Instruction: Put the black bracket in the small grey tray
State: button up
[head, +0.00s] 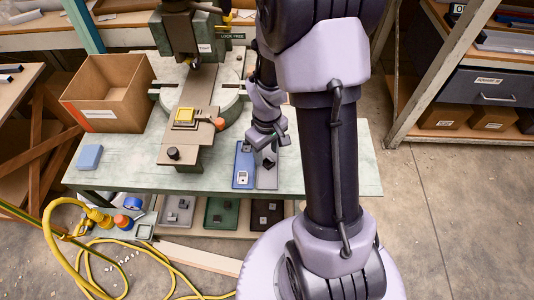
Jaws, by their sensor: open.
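The small grey tray (267,182) lies on the bench near its front edge, against the right side of a blue tray. A small dark piece (269,162), which looks like the black bracket, shows at the grey tray, just below my gripper. The picture is too small to tell whether it rests flat on the tray floor. My gripper (270,148) is open and points down over the far part of the grey tray. The gripper and wrist hide the tray's far end.
The blue tray (243,180) holds a small light part. The fly press (187,45) stands behind, with a slide carrying a yellow piece (186,115). A cardboard box (110,92) and blue block (89,157) are at left. More trays sit on the shelf below.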

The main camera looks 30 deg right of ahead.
notch_tip(320, 180, up, 10)
jog(key=p, duration=0.4)
notch_tip(320, 180, up, 8)
jog(key=m+t, duration=0.2)
send_over(267, 160)
jog(key=a, duration=0.4)
jog(key=s+a+r+m+t+y, duration=0.2)
jog(key=s+a+r+m+t, duration=0.1)
jog(key=s+a+r, duration=0.7)
notch_tip(267, 160, up, 2)
jog(key=shift+s+a+r+m+t+b, duration=0.15)
jog(key=shift+s+a+m+t+b, duration=0.2)
jog(key=shift+s+m, duration=0.5)
notch_tip(267, 160, down, 2)
jog(key=shift+s+d+f+b, duration=0.1)
jog(key=shift+f+b, duration=0.1)
jog(key=shift+b, duration=1)
